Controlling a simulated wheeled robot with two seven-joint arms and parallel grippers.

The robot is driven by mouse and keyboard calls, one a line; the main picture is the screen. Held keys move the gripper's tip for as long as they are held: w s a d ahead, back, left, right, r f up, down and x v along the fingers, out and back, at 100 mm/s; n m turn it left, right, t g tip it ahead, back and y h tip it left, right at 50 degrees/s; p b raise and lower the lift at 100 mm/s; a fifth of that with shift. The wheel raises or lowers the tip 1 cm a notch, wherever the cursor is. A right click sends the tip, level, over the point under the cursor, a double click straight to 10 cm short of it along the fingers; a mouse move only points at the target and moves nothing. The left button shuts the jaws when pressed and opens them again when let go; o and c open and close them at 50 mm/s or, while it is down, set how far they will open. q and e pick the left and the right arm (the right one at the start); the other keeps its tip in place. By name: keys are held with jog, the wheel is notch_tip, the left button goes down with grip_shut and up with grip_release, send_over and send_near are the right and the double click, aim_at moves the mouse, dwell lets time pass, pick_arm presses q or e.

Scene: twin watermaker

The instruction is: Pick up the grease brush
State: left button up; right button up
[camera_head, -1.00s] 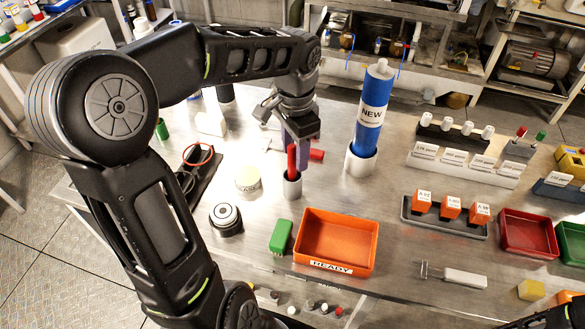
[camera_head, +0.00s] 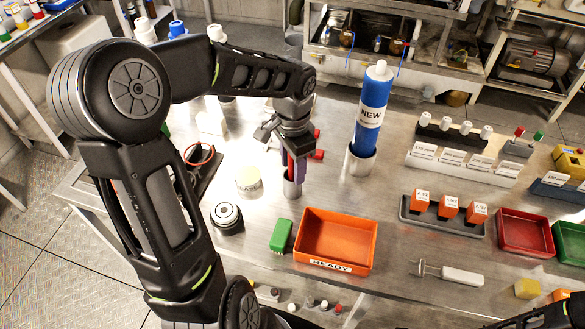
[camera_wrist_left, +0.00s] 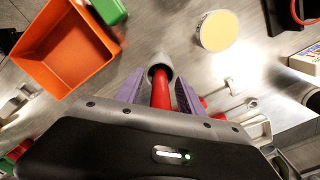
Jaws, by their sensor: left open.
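The grease brush shows as a red handle (camera_head: 291,165) standing up in a small metal cup (camera_head: 292,187), left of the middle of the bench. Its bristle end is hidden in the cup. My left gripper (camera_head: 294,176) is over the cup with its purple fingers low around the handle. In the left wrist view, the red handle (camera_wrist_left: 161,90) lies between the two open purple fingers (camera_wrist_left: 160,92), with a gap on each side. The cup's rim (camera_wrist_left: 160,66) is just beyond the fingertips.
A round cream-topped grease tin (camera_head: 249,178) is left of the cup. An orange READY tray (camera_head: 336,240) and a green block (camera_head: 281,235) are in front. A tall blue cartridge (camera_head: 374,110) stands in a holder to the right. A red-handled thing (camera_head: 318,155) lies behind the cup.

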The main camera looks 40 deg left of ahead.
pick_arm(q)
jog(key=shift+c, duration=0.3)
grip_shut()
jog(key=shift+r, duration=0.15)
dwell(0.3)
notch_tip(320, 180, up, 10)
jog(key=shift+f+b, duration=0.1)
jog(key=shift+b, duration=0.55)
